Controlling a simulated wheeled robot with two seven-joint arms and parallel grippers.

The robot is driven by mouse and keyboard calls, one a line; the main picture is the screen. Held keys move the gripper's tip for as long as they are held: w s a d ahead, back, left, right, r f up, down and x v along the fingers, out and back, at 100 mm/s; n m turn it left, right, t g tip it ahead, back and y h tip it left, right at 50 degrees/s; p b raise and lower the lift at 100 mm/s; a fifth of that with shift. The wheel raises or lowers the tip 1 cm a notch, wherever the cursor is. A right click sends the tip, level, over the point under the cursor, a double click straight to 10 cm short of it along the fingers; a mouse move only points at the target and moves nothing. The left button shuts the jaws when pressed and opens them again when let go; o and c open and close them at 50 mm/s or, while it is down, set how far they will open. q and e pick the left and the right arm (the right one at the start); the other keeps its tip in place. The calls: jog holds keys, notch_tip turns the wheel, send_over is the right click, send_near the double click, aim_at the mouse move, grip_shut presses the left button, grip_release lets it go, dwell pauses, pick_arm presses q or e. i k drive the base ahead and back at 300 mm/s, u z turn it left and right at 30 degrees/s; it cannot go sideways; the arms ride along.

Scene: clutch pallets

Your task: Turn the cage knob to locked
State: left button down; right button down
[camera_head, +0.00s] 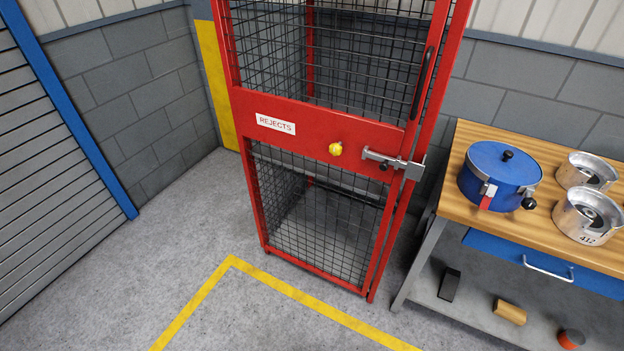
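The red cage (315,125) stands against the wall near the middle of the head view, its mesh door closed in its frame as far as I can see. A white label on its middle band reads REJECTS (276,124). To the right of the label is a round yellow knob (336,149); its pointer or markings are too small to read. Further right a metal slide bolt (393,162) with a dark knob lies across the door edge to the frame. A dark vertical handle (422,83) is above it. Neither of my grippers shows in this view.
A wooden-topped workbench (454,205) stands at the right, holding a blue lidded pot (500,176) and two metal housings (587,215). Several small items lie on its lower shelf. Yellow-lined floor (235,262) in front of the cage is clear. A shutter (45,175) is at left.

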aim_at(335, 150)
jog(key=u, duration=0.05)
jog(key=k, duration=0.5)
jog(key=z, duration=2.05)
jog(key=i, duration=0.75)
jog(key=u, duration=1.05)
